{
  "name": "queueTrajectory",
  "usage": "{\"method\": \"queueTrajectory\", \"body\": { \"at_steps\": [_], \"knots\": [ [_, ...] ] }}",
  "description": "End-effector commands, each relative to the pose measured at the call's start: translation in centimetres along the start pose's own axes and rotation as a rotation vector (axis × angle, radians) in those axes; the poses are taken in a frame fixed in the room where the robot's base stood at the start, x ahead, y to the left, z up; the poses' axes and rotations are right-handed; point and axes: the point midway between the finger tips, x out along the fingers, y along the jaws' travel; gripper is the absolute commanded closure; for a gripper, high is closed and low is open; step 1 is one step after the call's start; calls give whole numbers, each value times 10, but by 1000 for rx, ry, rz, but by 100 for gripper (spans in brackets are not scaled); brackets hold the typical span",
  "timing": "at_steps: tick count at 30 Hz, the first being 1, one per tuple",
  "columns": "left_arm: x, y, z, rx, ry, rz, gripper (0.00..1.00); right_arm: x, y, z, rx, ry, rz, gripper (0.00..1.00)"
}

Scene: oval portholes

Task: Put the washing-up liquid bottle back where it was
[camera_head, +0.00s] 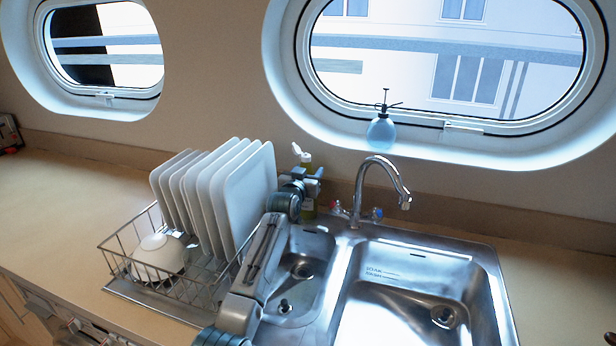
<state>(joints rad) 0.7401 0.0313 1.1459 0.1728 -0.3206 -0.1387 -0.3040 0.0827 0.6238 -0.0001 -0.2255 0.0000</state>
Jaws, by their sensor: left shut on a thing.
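The washing-up liquid bottle (306,161) stands upright behind the small sink basin, between the dish rack and the tap. Its pale cap and a yellow-green part of its body show; my gripper hides much of the middle. My left gripper (308,182) reaches over the small basin from the front and is shut on the bottle. I cannot tell whether the bottle's base touches the surface. My right gripper is not in view.
A wire dish rack (118,262) with several upright white plates (247,190) and a white bowl (158,258) stands close on the left. The chrome tap (362,190) is close on the right. A blue spray bottle (381,132) sits on the porthole ledge. The left counter (70,200) is clear.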

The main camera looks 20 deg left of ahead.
Motion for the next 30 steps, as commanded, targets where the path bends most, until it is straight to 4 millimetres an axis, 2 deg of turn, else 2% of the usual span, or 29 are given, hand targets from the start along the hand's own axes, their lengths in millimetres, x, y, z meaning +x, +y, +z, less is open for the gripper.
{"method": "queueTrajectory", "body": {
  "at_steps": [5, 6, 9, 20, 26, 30],
  "knots": [
    [0, 0, 1, 0, 1, 0, 95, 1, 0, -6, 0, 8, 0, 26],
    [0, 0, 2, 0, -1, 0, 45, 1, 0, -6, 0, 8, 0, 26],
    [0, 0, 2, 0, -1, 0, 26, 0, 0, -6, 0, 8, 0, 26],
    [-1, 0, -2, 0, 0, 0, 25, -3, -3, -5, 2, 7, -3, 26],
    [-21, 0, -5, 1, -2, 0, 25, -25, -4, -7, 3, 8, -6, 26],
    [-45, 0, -7, 1, -2, 0, 25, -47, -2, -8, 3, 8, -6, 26]
  ]
}}
